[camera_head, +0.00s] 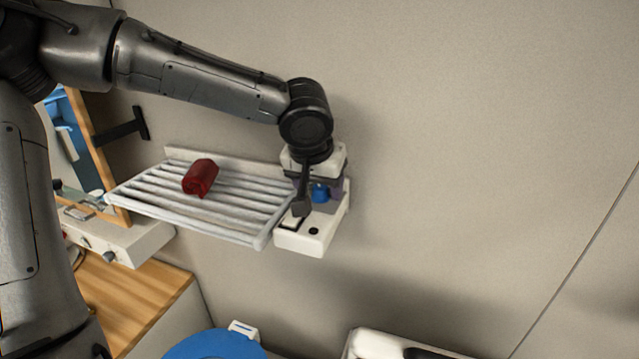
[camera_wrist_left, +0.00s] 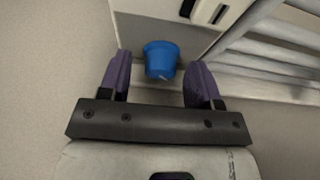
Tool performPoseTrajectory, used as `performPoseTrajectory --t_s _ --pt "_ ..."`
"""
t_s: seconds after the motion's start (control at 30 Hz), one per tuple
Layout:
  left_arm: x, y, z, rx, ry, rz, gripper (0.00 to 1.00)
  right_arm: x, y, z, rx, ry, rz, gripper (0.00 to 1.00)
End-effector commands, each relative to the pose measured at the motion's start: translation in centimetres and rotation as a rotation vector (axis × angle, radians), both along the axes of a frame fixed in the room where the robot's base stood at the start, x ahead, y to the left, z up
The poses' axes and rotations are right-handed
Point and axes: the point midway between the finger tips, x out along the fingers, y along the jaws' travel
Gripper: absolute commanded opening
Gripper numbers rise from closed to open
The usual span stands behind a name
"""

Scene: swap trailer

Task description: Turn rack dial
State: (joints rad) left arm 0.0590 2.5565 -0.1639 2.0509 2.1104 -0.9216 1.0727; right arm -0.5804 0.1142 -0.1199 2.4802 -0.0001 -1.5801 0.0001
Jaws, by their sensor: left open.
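The rack (camera_head: 235,213) is a white slatted shelf on the wall, with a white control box (camera_head: 310,238) at its right end. The blue dial (camera_head: 320,192) sits on the box and is partly hidden by my left gripper (camera_head: 323,186) in the head view. In the left wrist view the blue dial (camera_wrist_left: 161,60) lies between the two purple fingertips of my left gripper (camera_wrist_left: 162,72), which are open with a gap on each side of it. My right gripper is not in view.
A dark red object (camera_head: 200,178) lies on the rack slats. The box also has a switch (camera_head: 292,222) near the rack. A wooden counter (camera_head: 135,290) is at lower left and a blue round lid (camera_head: 215,345) below. The wall at right is clear.

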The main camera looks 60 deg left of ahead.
Motion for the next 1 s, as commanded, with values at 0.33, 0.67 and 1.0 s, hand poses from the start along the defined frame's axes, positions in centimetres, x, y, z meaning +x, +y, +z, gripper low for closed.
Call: performPoseTrajectory --t_s 0.33,0.67,1.0 --pt "-0.01 -0.01 0.04 0.000 0.000 0.000 0.34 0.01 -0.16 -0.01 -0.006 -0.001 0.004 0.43" --pt "-0.01 -0.02 0.05 0.000 0.000 -0.002 0.11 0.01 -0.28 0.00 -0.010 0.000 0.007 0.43" --pt "-0.03 -0.01 0.10 -0.006 -0.004 -0.132 0.11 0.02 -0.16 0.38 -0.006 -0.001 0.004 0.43"
